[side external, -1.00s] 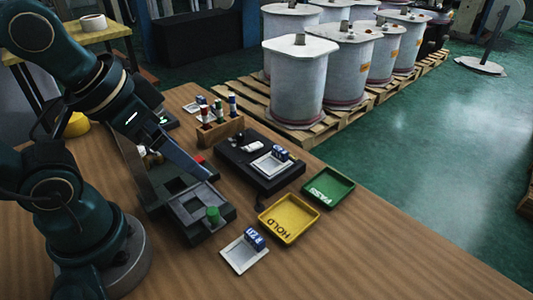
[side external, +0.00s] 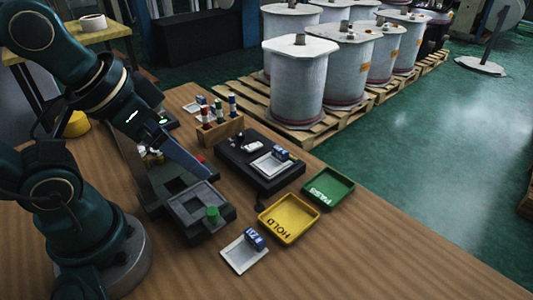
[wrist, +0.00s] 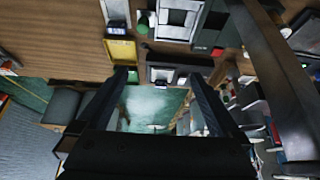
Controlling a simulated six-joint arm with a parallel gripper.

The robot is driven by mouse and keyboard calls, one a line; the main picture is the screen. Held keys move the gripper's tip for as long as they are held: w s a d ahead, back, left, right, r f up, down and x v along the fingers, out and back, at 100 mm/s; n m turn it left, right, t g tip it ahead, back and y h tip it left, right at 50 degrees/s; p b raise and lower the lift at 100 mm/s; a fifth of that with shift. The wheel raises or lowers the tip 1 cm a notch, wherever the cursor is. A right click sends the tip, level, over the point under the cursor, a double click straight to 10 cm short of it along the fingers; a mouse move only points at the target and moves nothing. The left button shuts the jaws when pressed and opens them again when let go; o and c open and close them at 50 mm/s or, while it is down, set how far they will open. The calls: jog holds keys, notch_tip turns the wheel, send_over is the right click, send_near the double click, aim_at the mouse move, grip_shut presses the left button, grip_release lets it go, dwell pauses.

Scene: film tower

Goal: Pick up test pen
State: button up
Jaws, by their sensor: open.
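Upright pens with red, green and blue parts (side external: 232,104) stand in a wooden rack (side external: 221,131) in the side external view. I cannot tell which of them is the test pen. My gripper (side external: 184,188) is over the near left side of the table, left of and nearer than the rack. In the wrist view its two long dark fingers are spread wide with nothing between them (wrist: 157,77). One finger partly hides the equipment behind it in the side view.
A dark fixture with a green knob (side external: 212,214) sits below my gripper. A black device (side external: 235,160), a yellow HOLD tray (side external: 287,232), a green PASS tray (side external: 343,188) and a white tray (side external: 236,258) stand to the right. The front right of the table is clear.

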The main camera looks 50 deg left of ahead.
dwell(0.4)
jog(key=c, duration=0.7)
jog(key=w+r+m+t, duration=0.1)
jog(key=w+r, duration=0.2)
jog(key=n+g+y, duration=0.1)
jog(key=n, duration=0.1)
send_over(216, 102)
jog(key=d, duration=0.5)
notch_tip(216, 102, down, 3)
jog(key=a+f, duration=0.1)
jog(key=a+f+n+g, duration=0.1)
jog(key=a+f, duration=0.1)
jog(key=s+a+f+n, duration=0.1)
jog(key=f, duration=0.1)
jog(key=shift+a+f, duration=0.2)
jog(key=shift+a, duration=0.2)
jog(key=shift+x, duration=2.35)
